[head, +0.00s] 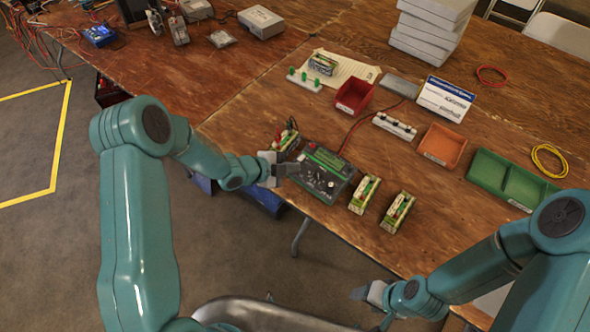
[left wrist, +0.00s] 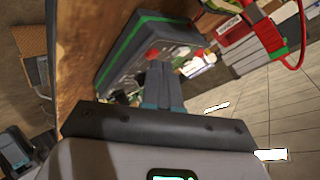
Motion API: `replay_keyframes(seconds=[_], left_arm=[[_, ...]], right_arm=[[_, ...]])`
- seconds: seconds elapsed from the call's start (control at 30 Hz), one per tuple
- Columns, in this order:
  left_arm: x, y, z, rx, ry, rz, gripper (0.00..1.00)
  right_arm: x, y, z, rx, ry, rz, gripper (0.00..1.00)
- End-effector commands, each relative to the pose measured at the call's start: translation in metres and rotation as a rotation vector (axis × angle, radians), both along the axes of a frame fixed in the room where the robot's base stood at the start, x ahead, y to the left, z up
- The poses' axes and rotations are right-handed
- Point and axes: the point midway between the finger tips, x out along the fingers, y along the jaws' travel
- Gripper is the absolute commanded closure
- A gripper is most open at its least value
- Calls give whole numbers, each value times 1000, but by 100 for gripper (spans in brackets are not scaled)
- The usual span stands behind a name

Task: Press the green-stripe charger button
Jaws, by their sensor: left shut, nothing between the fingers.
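The charger (head: 338,163) is a dark box with a green stripe, lying on the wooden table near its front edge. Its top panel carries knobs and small buttons. My left gripper (head: 293,168) is shut and empty, with its fingertips at the charger's left side. In the left wrist view the shut fingers of my left gripper (left wrist: 160,72) overlap the charger (left wrist: 122,62) and hide part of its panel. I cannot tell whether they touch it. My right gripper (head: 368,295) is off the table's front edge, away from the charger; its jaw opening is unclear.
A battery pack (head: 287,140) with a red cable stands just behind my left gripper. Two more packs, one (head: 364,194) and another (head: 397,212), stand right of the charger. Red bin (head: 355,97), orange bin (head: 441,146) and green bin (head: 510,182) lie behind.

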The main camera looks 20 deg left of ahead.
Motion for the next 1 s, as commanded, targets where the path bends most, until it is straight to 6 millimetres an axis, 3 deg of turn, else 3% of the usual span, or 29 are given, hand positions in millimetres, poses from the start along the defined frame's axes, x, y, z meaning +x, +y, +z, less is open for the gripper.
replay_keyframes(seconds=[0.53,1.0], left_arm=[[0,0,-3,1,1,0,100],[-2,1,13,0,1,-1,100]], right_arm=[[0,0,-3,0,0,0,42],[0,0,3,0,0,0,42]])
